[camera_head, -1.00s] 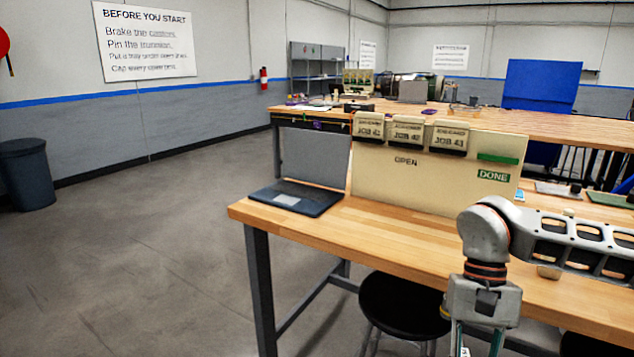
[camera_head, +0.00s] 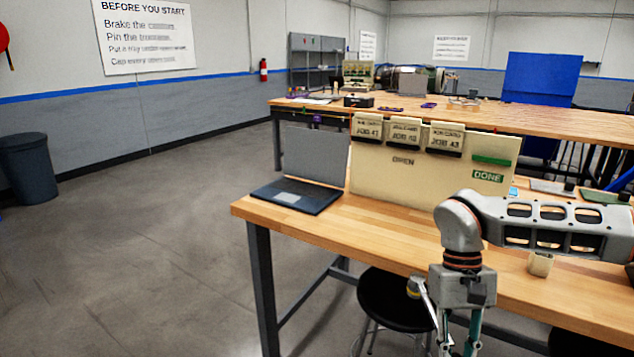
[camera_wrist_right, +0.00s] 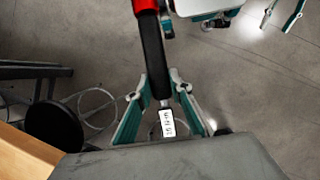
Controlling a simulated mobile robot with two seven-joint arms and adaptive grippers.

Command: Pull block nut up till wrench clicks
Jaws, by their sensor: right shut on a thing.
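My right gripper (camera_head: 452,345) hangs past the front edge of the workbench, at the bottom of the head view. In the right wrist view my right gripper (camera_wrist_right: 158,108) is shut on a black bar-like handle (camera_wrist_right: 152,60), which I take to be the wrench, with a red section at the top. A small white label with dark marks (camera_wrist_right: 168,124) sits between the fingers; I cannot read it. A second teal-fingered gripper, apparently my left gripper (camera_wrist_right: 278,24), is at the upper right with its fingers apart and nothing visible between them. I cannot make out the block nut.
The wooden workbench (camera_head: 330,238) carries a laptop (camera_head: 297,195), a cream job board (camera_head: 400,185) and a small beige cup (camera_head: 541,263). A black stool (camera_head: 388,300) stands in front, close to my right gripper. Open floor (camera_head: 130,240) lies to the left.

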